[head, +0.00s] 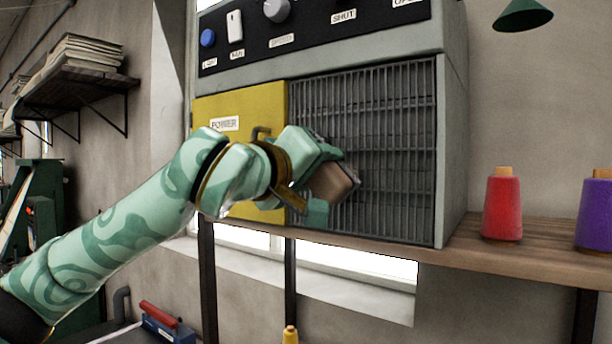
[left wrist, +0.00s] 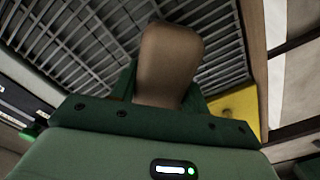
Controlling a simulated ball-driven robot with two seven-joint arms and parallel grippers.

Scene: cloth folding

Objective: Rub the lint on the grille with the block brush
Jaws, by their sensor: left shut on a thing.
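My left gripper (head: 328,182) is shut on the block brush (head: 336,184), a brown block with rounded corners. The brush is in front of the lower left part of the dark barred grille (head: 395,140). Its far face is against or very close to the bars; I cannot tell whether it touches. In the left wrist view the brush (left wrist: 168,62) stands between the green fingers, with the grille (left wrist: 75,50) behind it. I cannot make out any lint on the visible bars; the brush and hand hide part of the grille. My right gripper is not in view.
A yellow POWER panel (head: 240,100) with a small dark handle is left of the grille, behind my left wrist. Knobs and switches (head: 276,10) are above. Red (head: 502,205) and purple (head: 596,212) thread cones stand on the wooden shelf (head: 535,254) at right.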

